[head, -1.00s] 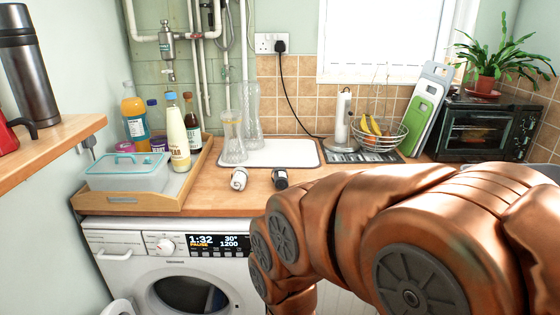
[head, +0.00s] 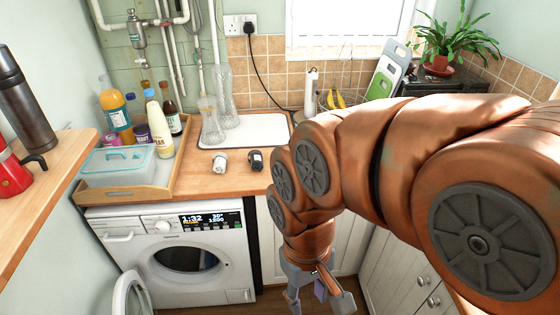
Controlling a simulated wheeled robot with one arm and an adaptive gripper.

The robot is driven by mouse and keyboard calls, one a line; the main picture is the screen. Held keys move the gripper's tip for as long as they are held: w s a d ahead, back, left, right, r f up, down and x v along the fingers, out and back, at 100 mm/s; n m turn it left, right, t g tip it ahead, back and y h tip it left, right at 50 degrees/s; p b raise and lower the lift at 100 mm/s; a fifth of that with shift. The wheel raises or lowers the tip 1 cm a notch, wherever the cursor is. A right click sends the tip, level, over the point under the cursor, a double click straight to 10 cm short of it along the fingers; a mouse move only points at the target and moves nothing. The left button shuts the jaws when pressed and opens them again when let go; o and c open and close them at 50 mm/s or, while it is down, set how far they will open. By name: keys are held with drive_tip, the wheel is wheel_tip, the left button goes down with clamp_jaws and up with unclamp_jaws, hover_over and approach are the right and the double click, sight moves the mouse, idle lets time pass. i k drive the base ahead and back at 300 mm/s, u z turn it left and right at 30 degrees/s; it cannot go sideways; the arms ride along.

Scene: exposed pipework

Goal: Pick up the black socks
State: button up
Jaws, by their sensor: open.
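The black socks (head: 256,160) are a small dark rolled bundle on the wooden worktop, near its front edge and in front of the white tray. My gripper (head: 318,301) hangs at the bottom of the head view, in front of the white cupboard doors. It is open, with its fingers spread, and nothing shows between them. It is below the worktop and to the right of the black socks, well apart from them. My arm comes in from the right and hides part of the worktop.
A light rolled bundle (head: 220,161) lies just left of the black socks. Two glass vases (head: 211,122) stand behind, by the white tray (head: 265,128). A wooden tray (head: 120,194) with bottles is at left. The washing machine (head: 170,250) has its door open below.

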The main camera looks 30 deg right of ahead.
sight(256, 161)
drive_tip(key=z, duration=0.85)
drive_tip(key=k, duration=1.1)
drive_tip(key=z, duration=0.45)
drive_tip(key=i, duration=0.4)
drive_tip(key=u, duration=1.55)
drive_tip(key=i, duration=1.1)
drive_tip(key=u, duration=0.75)
